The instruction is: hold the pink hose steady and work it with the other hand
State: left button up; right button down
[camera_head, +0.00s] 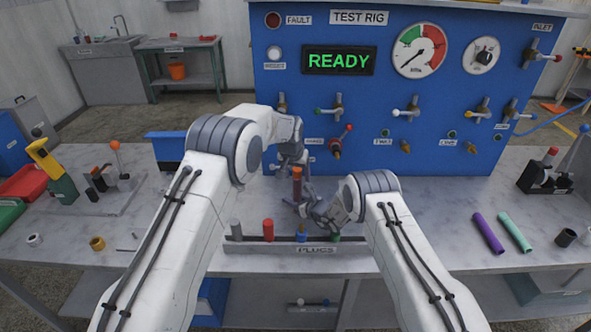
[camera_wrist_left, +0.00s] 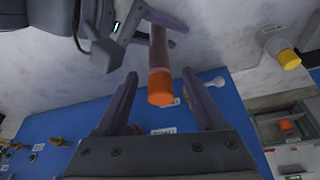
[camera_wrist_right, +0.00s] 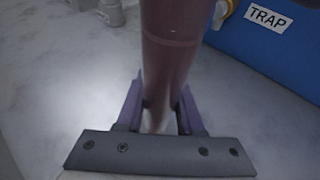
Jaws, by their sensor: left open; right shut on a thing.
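The pink hose (camera_wrist_right: 170,45) is a dusky pink tube that stands roughly upright in the right wrist view. In the left wrist view its orange end (camera_wrist_left: 160,88) lies between the spread fingers of my left gripper (camera_wrist_left: 160,95), with room on both sides. The hose also shows in the head view (camera_head: 297,188), below my left gripper (camera_head: 292,155). My right gripper (camera_head: 312,206) is shut on the hose lower down, and its fingers close around it in the right wrist view (camera_wrist_right: 160,110). The arms hide part of the hose in the head view.
The blue test rig (camera_head: 380,100) with its valves and ports stands behind the grippers. A plug rack (camera_head: 300,246) lies in front of them. A purple tube (camera_head: 488,233) and a green tube (camera_head: 515,232) lie on the right. A blue box (camera_head: 168,146) is on the left.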

aim_at(297, 170)
pick_arm(q)
jog(key=shift+f, duration=0.1)
grip_shut()
jog(key=shift+w+d+r, duration=0.1)
jog(key=shift+w+r, duration=0.05)
jog(key=shift+r, duration=0.8)
dwell(0.4)
jog(key=shift+r, duration=1.65)
jog(key=shift+r, duration=0.1)
jog(key=shift+r, duration=0.25)
